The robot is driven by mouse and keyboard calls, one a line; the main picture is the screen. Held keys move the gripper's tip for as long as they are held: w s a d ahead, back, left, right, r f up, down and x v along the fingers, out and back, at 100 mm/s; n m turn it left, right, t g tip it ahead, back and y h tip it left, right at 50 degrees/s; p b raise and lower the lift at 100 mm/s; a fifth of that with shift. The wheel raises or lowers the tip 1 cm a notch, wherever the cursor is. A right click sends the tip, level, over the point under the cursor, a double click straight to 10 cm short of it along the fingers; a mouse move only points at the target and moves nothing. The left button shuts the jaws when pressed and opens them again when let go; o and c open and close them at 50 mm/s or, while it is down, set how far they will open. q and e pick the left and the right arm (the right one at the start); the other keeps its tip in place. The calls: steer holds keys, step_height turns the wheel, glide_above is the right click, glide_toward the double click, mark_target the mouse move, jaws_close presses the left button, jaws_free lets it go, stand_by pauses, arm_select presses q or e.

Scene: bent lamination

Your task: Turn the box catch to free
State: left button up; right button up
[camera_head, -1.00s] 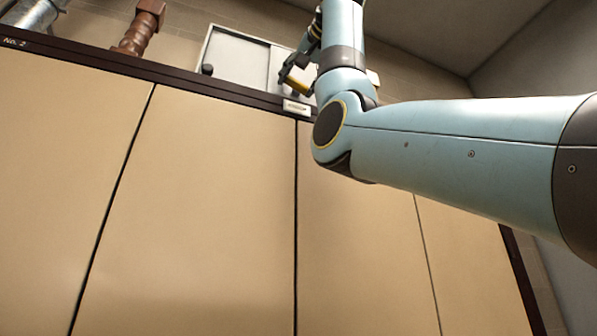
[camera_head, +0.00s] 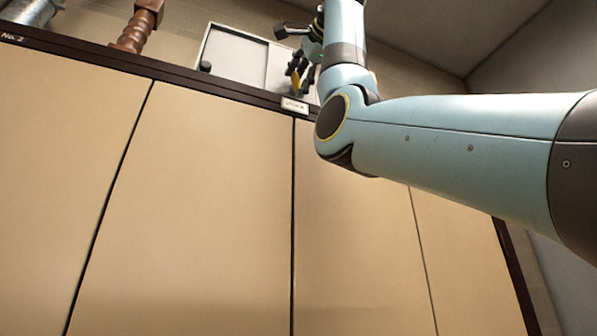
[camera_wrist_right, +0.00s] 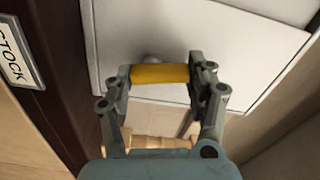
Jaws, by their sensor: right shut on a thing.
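The box (camera_head: 233,54) is a pale grey-white cabinet with a dark frame line, on the wall above the beige panels. Its catch is a yellow bar (camera_wrist_right: 160,74), seen across the box's white face in the right wrist view, with a rounded grey knob just behind it. In the head view the yellow bar (camera_head: 296,80) is small and stands nearly upright, partly hidden by dark fingers. My right gripper (camera_wrist_right: 158,78) is shut on the yellow bar, one finger at each end. My left gripper is not in view.
A dark rail with a STOCK label (camera_wrist_right: 16,55) runs close beside the gripper. A black knob (camera_head: 206,67) sits at the box's left. A brown ribbed column (camera_head: 135,32) and a silver duct (camera_head: 30,12) stand further left. Turned pale wood shows below the fingers.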

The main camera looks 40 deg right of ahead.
steer(key=shift+d+m, duration=0.1)
steer(key=shift+m, duration=1.1)
steer(key=o, duration=1.2)
steer(key=shift+m, duration=0.3)
steer(key=v, duration=1.2)
